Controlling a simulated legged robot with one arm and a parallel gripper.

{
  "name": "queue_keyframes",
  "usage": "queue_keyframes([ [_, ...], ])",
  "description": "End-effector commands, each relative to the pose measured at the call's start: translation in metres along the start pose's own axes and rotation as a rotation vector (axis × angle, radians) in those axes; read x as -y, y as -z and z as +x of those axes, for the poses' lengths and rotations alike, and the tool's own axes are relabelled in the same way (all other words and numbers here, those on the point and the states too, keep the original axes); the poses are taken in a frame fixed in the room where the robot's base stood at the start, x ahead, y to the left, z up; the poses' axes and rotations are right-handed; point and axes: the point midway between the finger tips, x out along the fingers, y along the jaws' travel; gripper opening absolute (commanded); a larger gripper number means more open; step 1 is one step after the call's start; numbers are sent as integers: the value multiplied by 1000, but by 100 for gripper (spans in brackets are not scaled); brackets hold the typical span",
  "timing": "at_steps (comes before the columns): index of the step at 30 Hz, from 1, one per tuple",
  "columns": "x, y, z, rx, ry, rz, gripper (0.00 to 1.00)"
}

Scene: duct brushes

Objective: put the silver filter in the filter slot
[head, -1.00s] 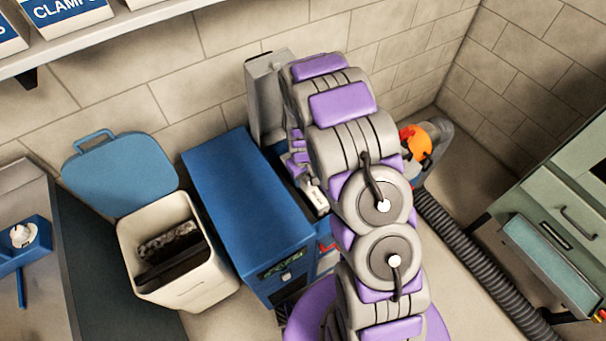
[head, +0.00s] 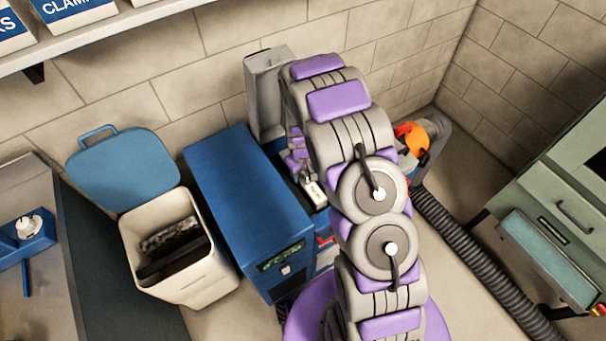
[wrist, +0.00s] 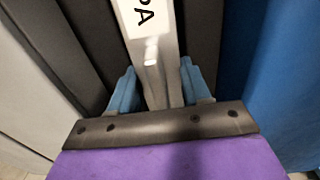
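The silver filter (wrist: 155,45) is a pale grey narrow piece with a white label, of which only "PA" or similar reads. It lies between the blue fingertips of my gripper (wrist: 160,88), which look closed against its two sides. In the head view its white label (head: 314,193) shows low beside my arm, at the open part of the blue machine (head: 245,205). Dark walls flank the filter in the wrist view. My arm hides most of the opening, so I cannot tell how deep the filter sits or see the filter slot clearly.
A white bin (head: 195,275) with dark filters in it and a blue lid (head: 135,172) tipped open stands left of the machine. A grey upright panel (head: 268,90) stands behind. A ribbed hose (head: 470,255) runs along the right, near a green cabinet (head: 570,210).

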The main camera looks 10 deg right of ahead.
Motion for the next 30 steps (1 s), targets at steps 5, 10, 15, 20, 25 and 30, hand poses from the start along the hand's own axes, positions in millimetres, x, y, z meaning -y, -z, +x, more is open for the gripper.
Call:
queue_keyframes([
  [5,5,-19,9,48,13,-5,73],
  [10,6,-22,-30,32,8,-4,77],
  [15,6,-20,-77,6,1,-2,77],
  [20,6,-18,-116,-4,-2,-1,77],
  [25,6,-18,-151,-13,-5,-2,77],
  [30,6,-18,-175,-18,-6,0,77],
])
